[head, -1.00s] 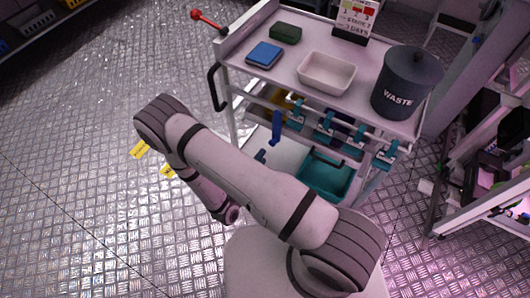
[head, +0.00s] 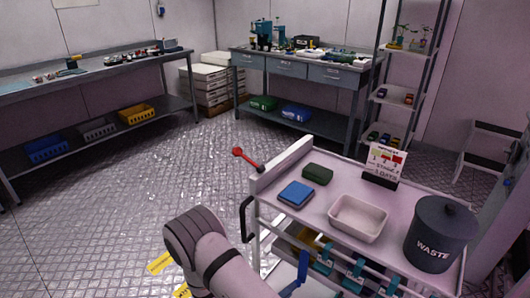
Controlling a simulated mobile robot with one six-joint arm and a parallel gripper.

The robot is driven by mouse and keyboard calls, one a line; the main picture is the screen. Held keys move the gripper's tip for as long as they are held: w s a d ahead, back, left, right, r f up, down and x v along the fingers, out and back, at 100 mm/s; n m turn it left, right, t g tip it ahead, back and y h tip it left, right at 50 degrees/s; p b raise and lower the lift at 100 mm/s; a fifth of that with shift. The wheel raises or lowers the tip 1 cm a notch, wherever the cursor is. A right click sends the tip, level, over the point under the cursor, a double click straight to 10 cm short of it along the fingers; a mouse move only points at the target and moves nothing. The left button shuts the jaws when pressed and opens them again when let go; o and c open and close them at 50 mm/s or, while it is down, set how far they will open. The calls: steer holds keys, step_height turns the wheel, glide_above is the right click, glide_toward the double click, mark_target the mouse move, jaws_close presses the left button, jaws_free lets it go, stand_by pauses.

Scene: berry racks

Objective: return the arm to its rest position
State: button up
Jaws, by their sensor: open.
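My arm shows only in part, at the bottom of the head view: a grey joint with dark bands and a pale link running down out of the picture. My gripper is not in this view; it lies below the frame or behind the arm. The arm is in front of the left side of a white cart (head: 317,214). No contact between arm and cart can be made out.
The cart bears a blue box (head: 296,194), a green box (head: 317,174), a white tray (head: 358,218), a sign (head: 384,165) and a waste bin (head: 440,236).

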steer(key=d+r+m+g, duration=0.1)
steer(key=r+m+g, duration=0.1)
steer(key=r+m, duration=0.2)
steer(key=d+r+m+g+p, duration=0.1)
steer(key=r+m+g, duration=0.1)
steer(key=r+m, duration=0.2)
steer(key=d+r+m+g+h, duration=0.1)
steer(key=d+r+m+g, duration=0.1)
steer(key=r+m+g, duration=0.1)
steer(key=shift+s+r+m, duration=0.2)
steer(key=shift+r+m, duration=0.2)
steer(key=shift+r, duration=0.1)
steer(key=s+d+r+m+y+p, duration=0.1)
steer(key=s+r+m+y, duration=0.3)
steer(key=r+m, duration=0.5)
steer(key=s+d+r+m+g+y+p, duration=0.1)
steer(key=s+d+r+m+y+p, duration=0.1)
steer(key=r+m, duration=0.7)
steer(key=s+d+r+m+g+y+p, duration=0.1)
steer(key=s+r+m+y+p, duration=0.2)
steer(key=s+r+m+y, duration=0.3)
step_height(320, 180, up, 4)
steer(key=m+y, duration=0.2)
steer(key=m, duration=0.4)
steer(key=shift+s+d+p, duration=0.2)
steer(key=shift+d+p, duration=0.05)
steer(key=shift+p, duration=0.15)
steer(key=shift+r, duration=0.1)
steer(key=shift+c, duration=1.1)
